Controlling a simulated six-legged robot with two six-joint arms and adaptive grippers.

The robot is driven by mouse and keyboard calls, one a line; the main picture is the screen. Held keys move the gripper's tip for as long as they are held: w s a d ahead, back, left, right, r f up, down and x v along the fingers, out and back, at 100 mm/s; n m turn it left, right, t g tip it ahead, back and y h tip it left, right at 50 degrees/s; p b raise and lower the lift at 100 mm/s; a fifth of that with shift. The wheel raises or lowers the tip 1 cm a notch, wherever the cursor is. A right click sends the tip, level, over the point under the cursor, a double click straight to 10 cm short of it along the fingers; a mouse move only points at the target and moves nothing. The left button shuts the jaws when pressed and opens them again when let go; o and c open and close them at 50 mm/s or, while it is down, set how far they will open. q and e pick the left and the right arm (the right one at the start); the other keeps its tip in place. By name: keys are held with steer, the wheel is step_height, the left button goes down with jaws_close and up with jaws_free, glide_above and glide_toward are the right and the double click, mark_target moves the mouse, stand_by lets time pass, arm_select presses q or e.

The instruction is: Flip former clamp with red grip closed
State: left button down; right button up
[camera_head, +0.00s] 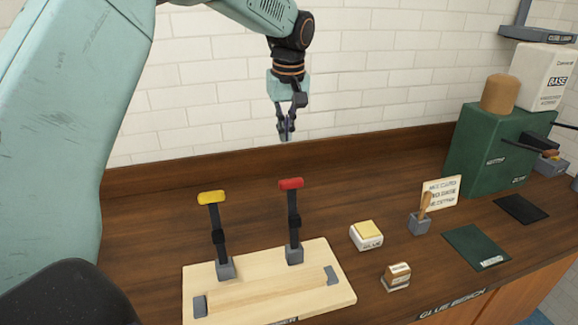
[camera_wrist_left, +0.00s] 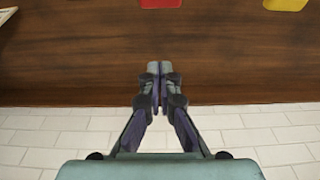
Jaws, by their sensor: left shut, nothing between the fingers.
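The clamp with the red grip (camera_head: 291,184) stands upright on the right side of the pale wooden former board (camera_head: 330,296). Its black lever rises from a grey base. A matching clamp with a yellow grip (camera_head: 212,198) stands upright to its left. My left gripper (camera_head: 286,137) is shut and empty, high above and behind the red grip, pointing down and apart from it. In the left wrist view the shut fingers (camera_wrist_left: 160,72) show over the wood, with the red grip (camera_wrist_left: 160,3) and yellow grip (camera_wrist_left: 285,4) cut off at the top edge. My right gripper is not in view.
To the right of the board are a glue box (camera_head: 367,236), a small stamp-like block (camera_head: 397,277), a brush in a grey holder (camera_head: 420,220) and a sign (camera_head: 442,192). A green machine (camera_head: 490,150) stands farther right. A brick wall and wooden ledge (camera_head: 160,176) bound the back.

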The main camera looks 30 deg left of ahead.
arm_select(q)
step_height(320, 180, down, 9)
steer(key=s+d+p, duration=0.1)
steer(key=s+p, duration=0.1)
steer(key=p, duration=0.1)
steer(key=shift+d, duration=0.4)
stand_by(0.4)
steer(key=shift+w+d, duration=0.1)
steer(key=shift+d, duration=0.05)
